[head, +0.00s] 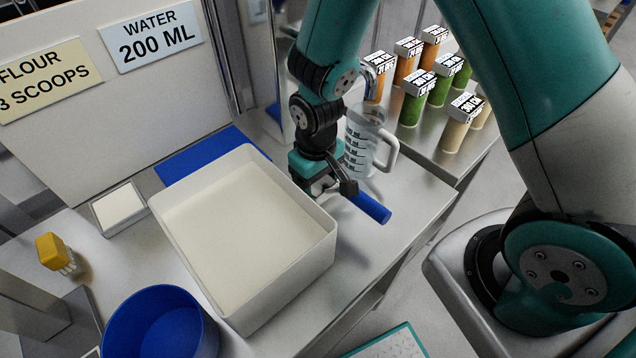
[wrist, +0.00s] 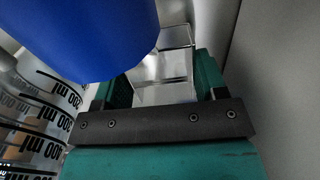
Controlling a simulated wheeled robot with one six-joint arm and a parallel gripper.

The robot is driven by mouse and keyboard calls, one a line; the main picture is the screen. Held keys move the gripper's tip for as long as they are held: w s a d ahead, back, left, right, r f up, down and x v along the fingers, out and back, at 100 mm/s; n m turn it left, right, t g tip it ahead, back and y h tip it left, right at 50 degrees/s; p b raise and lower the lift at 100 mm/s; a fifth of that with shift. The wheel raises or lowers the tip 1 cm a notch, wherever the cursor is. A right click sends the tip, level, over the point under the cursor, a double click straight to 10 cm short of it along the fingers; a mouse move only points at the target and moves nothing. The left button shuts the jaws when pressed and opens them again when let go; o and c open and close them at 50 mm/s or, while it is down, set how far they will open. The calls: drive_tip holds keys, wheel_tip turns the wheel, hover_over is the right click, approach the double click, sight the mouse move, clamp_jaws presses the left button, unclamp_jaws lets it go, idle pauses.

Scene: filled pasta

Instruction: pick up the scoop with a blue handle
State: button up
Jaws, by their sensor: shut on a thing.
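The scoop's blue handle (head: 371,208) shows in the head view just right of the white bin, pointing to the lower right. My gripper (head: 344,187) is at the upper left end of this handle, above the bench by the bin's right wall. It is shut on the scoop. In the wrist view the blue handle (wrist: 90,35) fills the upper left, close to the camera. Shiny metal shows between the fingers of my gripper (wrist: 163,75); I cannot tell how much of it is the scoop. The scoop's bowl is hidden in the head view.
The white bin (head: 290,288) of pale flour stands left of my gripper. A clear measuring jug (head: 358,150) stands close behind it. Several labelled jars (head: 414,107) stand at the back right. A blue bowl (head: 203,335) is at the front left. The bench's right edge is near.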

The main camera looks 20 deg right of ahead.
wheel_tip(320, 180, up, 19)
drive_tip(key=shift+d+f, duration=0.1)
drive_tip(key=shift+f, duration=0.05)
idle(0.5)
